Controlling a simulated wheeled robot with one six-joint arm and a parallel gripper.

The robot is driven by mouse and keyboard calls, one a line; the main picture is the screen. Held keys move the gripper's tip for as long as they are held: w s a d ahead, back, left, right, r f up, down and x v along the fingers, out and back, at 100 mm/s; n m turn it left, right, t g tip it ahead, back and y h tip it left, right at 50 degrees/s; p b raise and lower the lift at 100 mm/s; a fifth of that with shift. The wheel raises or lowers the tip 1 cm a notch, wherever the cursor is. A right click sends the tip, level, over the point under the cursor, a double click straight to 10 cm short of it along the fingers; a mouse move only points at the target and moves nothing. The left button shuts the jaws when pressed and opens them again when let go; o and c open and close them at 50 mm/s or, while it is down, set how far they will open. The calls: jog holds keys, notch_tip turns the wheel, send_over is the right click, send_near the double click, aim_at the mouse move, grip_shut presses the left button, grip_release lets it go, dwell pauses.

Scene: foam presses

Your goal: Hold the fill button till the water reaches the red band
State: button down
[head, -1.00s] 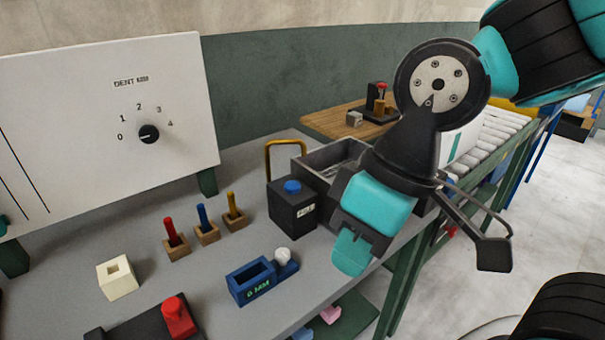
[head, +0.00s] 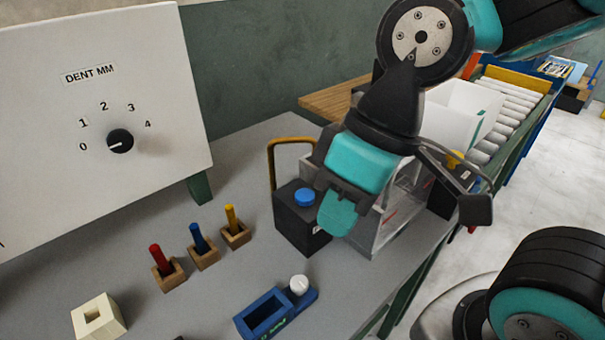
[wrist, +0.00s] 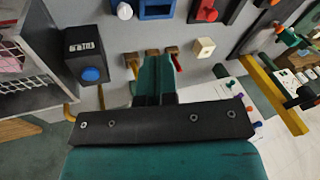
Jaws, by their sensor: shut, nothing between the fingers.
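A black box (head: 296,228) with a blue button (head: 304,197) on top stands on the grey bench in the head view. In the wrist view the box (wrist: 84,45) and its button (wrist: 91,74) are left of the fingers. My gripper (head: 337,214) is shut and empty, its teal fingertips just right of the button and apart from it. The fingers (wrist: 154,70) also show in the wrist view. A clear-walled, grey-framed tank (head: 372,238) stands behind my gripper, mostly hidden by it. A small reddish mark shows on it; I cannot make out the water level.
A yellow-brown handle (head: 270,160) rises behind the box. Red, blue and yellow pegs (head: 200,238) stand in wooden blocks to the left. A blue block with a white knob (head: 298,285) lies in front. A white dial panel (head: 100,130) stands at the left.

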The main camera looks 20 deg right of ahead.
jog(key=r+m+h+p, duration=0.3)
jog(key=m+p, duration=0.6)
jog(key=m, duration=1.2)
send_over(306, 194)
jog(key=f, duration=0.1)
jog(key=shift+d+f+h, duration=0.15)
jog(key=shift+d+h, duration=0.15)
jog(key=shift+h, duration=0.1)
jog(key=f+p, duration=0.1)
jog(key=f, duration=0.3)
jog(key=f+p, duration=0.1)
jog(key=f, duration=0.4)
jog(key=f+p, duration=0.1)
jog(key=f, duration=0.4)
jog(key=shift+a, duration=0.25)
